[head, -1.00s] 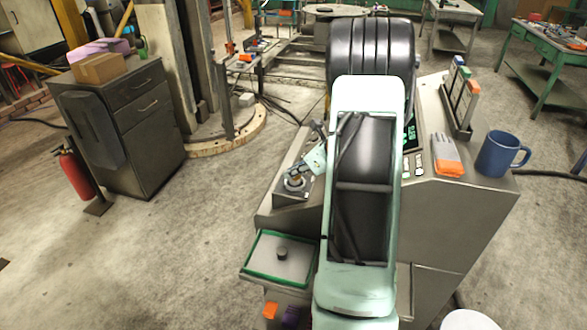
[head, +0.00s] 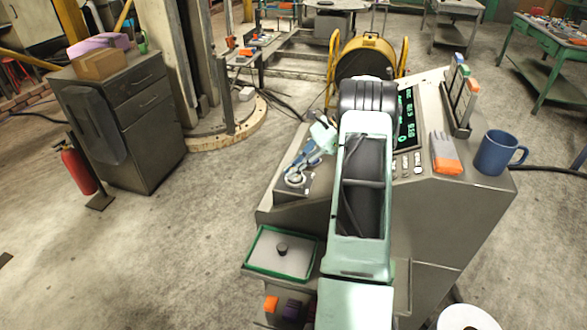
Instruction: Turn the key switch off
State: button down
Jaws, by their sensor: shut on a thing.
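The key switch (head: 296,182) is a round pale collar on a grey box at the left end of the control console (head: 445,205), in the head view. My gripper (head: 297,171) comes in from the upper right, tilted, with its fingertips at the top of the switch. It is shut on the key, which the fingers mostly hide. I cannot tell the angle of the key from this view.
A green display (head: 407,115) and white buttons are on the console, partly behind my arm. A blue mug (head: 498,153) and an orange-and-white item (head: 446,154) stand at its right. A green-rimmed tray (head: 262,268) juts out at the front left.

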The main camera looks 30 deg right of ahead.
jog(key=shift+n+g, duration=0.5)
jog(key=shift+n, duration=0.4)
jog(key=c, duration=2)
grip_release()
jog(key=shift+c, duration=0.2)
jog(key=v, duration=0.7)
jog(key=shift+d, duration=0.2)
jog(key=shift+r, duration=0.1)
